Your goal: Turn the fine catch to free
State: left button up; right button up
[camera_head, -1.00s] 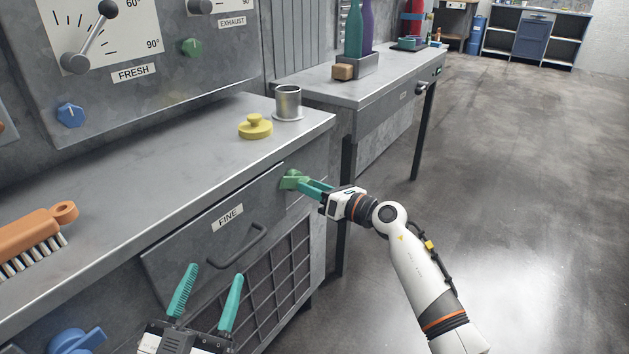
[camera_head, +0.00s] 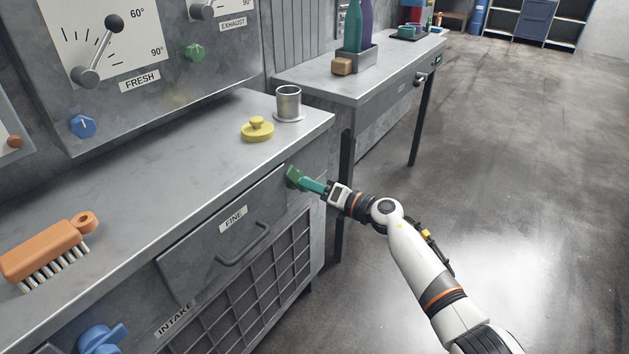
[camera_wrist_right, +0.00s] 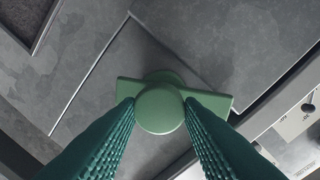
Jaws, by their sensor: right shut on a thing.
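The green fine catch (camera_head: 293,177) sits at the upper right corner of the grey drawer front labelled FINE (camera_head: 228,232). In the right wrist view the catch (camera_wrist_right: 160,108) has a round knob on a flat bar, and the bar lies nearly level in that picture. My right gripper (camera_head: 304,182) is shut on the catch. In the wrist view its two teal ribbed fingers (camera_wrist_right: 160,112) press on either side of the round knob. My left gripper is out of the head view. The drawer front appears closed, with a dark bar handle (camera_head: 243,245).
A yellow knobbed weight (camera_head: 257,129) and a metal cup (camera_head: 288,103) stand on the bench top. An orange brush (camera_head: 45,253) lies at the left. A blue knob (camera_head: 102,338) is low beside the INTAKE label. Open floor lies to the right.

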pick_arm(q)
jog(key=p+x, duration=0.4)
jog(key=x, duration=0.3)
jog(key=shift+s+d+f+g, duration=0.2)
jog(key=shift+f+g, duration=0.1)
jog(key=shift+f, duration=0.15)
pick_arm(e)
jog(key=shift+w+d+m+g, duration=0.1)
jog(key=shift+m+g, duration=0.3)
jog(key=shift+m, duration=2.7)
jog(key=o, duration=1)
jog(key=shift+c, duration=0.2)
